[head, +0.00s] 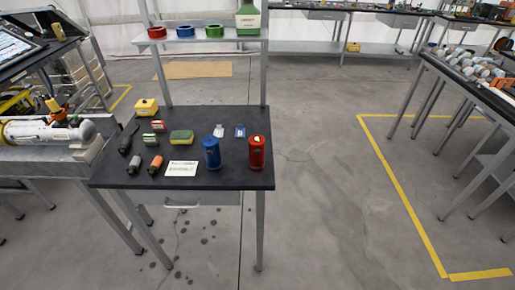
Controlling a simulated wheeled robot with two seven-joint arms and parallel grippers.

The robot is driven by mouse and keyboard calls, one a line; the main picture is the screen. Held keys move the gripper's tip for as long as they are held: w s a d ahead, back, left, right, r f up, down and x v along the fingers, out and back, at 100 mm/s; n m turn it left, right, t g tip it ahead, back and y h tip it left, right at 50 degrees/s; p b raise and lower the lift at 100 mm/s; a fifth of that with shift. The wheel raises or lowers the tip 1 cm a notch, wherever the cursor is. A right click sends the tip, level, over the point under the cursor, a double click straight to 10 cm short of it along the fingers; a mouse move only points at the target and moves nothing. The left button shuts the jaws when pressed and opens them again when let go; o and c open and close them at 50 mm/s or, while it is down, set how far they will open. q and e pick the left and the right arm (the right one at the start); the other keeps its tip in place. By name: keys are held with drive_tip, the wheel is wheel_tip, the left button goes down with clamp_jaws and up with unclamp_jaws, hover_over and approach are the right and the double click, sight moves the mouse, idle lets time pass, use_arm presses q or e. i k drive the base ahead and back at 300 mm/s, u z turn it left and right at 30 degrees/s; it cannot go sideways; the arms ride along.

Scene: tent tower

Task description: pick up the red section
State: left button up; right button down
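A red cylinder (257,155) stands upright near the right edge of the black-topped workbench (225,181). A blue cylinder (211,155) stands upright to its left, with a gap between them. A red ring-shaped piece (157,33) sits at the left end of the shelf above the bench, beside a blue ring (185,31) and a green ring (215,31). I cannot tell from the view which red item is the red section. Neither of my grippers is in view.
A white card (182,169), a green-yellow sponge (181,137), a yellow box (147,107) and several small items lie left on the bench. A green container (248,19) stands on the shelf. Cluttered tables stand left and right. The floor right of the bench is clear.

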sight(256, 163)
drive_tip(key=z, duration=2.25)
drive_tip(key=i, duration=2.2)
drive_tip(key=u, duration=2.8)
